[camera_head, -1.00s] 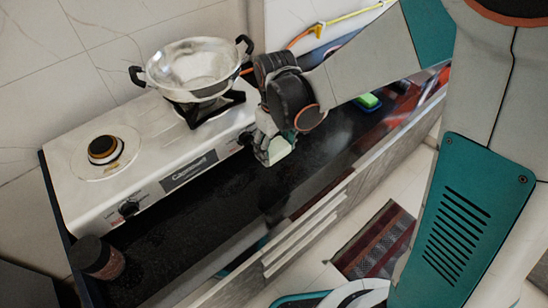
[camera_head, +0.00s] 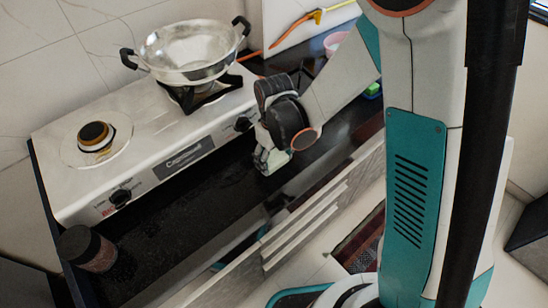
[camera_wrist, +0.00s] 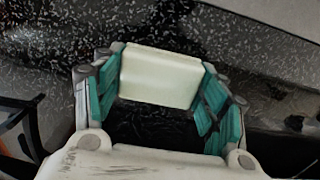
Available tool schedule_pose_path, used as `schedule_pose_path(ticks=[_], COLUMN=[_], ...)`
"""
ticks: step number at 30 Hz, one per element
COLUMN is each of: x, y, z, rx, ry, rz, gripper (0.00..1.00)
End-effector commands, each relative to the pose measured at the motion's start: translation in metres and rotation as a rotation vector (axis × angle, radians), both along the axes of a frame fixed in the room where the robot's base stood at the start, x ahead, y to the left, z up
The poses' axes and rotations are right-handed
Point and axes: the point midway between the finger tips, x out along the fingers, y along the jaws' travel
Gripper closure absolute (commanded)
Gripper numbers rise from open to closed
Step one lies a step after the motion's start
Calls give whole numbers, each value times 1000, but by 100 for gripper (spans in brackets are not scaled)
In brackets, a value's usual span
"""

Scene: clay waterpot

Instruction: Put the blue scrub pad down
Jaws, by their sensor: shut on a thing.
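My gripper (camera_head: 268,163) is shut on a pale cream-green pad (camera_wrist: 158,76). In the wrist view, the teal finger pads press on its left and right ends, and no blue face shows. In the head view, the gripper is over the black counter (camera_head: 187,213), in front of the stove's right end. The pad is mostly hidden behind the fingers there. In the wrist view, speckled dark counter lies beyond the pad; I cannot tell whether the pad touches it. A separate green and blue pad (camera_head: 373,90) lies farther right on the counter, partly covered by my arm.
A silver gas stove (camera_head: 168,145) stands behind the gripper, with a metal wok (camera_head: 190,48) on its right burner. A dark-lidded jar (camera_head: 88,250) stands at the counter's left end. The counter strip between jar and gripper is clear. Its front edge is close to the gripper.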

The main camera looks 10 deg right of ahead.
Motion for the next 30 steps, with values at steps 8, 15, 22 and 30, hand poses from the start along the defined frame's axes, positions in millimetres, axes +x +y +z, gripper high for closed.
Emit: schedule_pose_path(ticks=[8,15,22,30], x=[0,0,0,0], y=[0,0,0,0], z=[-3,-2,1,45], rx=[0,0,0,0], ry=[0,0,0,0], rz=[0,0,0,0], gripper=[19,14,14,14])
